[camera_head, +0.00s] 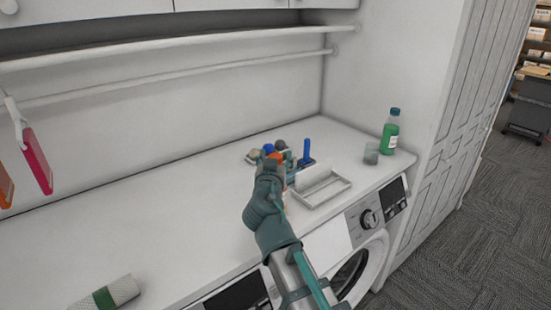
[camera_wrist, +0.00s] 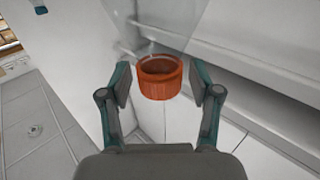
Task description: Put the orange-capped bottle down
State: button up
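The orange-capped bottle shows mostly by its orange cap (camera_wrist: 160,78), which sits between the fingers in the wrist view. A clear, hard-to-see body seems to extend away from it. My gripper (camera_wrist: 160,82) is partly closed, with a finger on each side. Narrow gaps show beside the cap, so the fingers seem to hold the clear body rather than the cap. In the head view my gripper (camera_head: 274,165) is over the white counter (camera_head: 190,195), near its front edge. A bit of orange shows at it; my arm hides most of the bottle, and its base cannot be seen.
A white tray (camera_head: 322,196) lies right of my gripper. Behind are a blue item (camera_head: 306,150) and several small objects. A green bottle (camera_head: 390,135) and a clear cup (camera_head: 371,154) stand at the right end. A rolled towel (camera_head: 105,296) lies front left; the counter between is clear.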

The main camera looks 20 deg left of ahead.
jog(key=shift+r+p, duration=0.25)
jog(key=shift+p, duration=0.1)
jog(key=s+d+b, duration=0.2)
jog(key=s+b, duration=0.2)
jog(key=s, duration=0.7)
jog(key=shift+s+d+b, duration=0.15)
jog(key=shift+s+b, duration=0.2)
jog(key=shift+s, duration=0.05)
